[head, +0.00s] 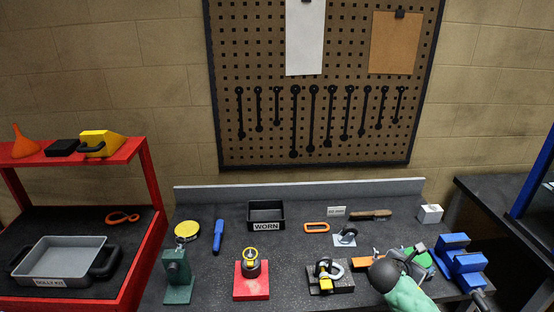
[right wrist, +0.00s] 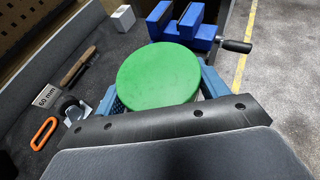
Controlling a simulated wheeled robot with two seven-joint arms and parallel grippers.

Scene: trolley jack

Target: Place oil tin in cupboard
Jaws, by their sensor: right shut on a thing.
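A green tin with a round flat top, which I take to be the oil tin (right wrist: 158,75), fills the middle of the right wrist view. My right gripper (right wrist: 160,92) is shut on it, with blue fingers at its left and right sides. In the head view the green tin (head: 424,258) is partly hidden behind my right wrist, at the right of the bench beside the blue vise. I cannot tell whether it touches the bench. No cupboard can be clearly made out; a blue-framed unit (head: 534,181) is cut off at the right edge. My left gripper is not in view.
The blue vise (head: 460,262) stands close right of the tin. A white block (head: 429,213), caster (head: 346,236), brush (head: 370,215) and orange ring (head: 316,227) lie nearby. A WORN tray (head: 266,227) and yellow tin (head: 187,230) are farther left. A red shelf trolley (head: 146,168) stands left.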

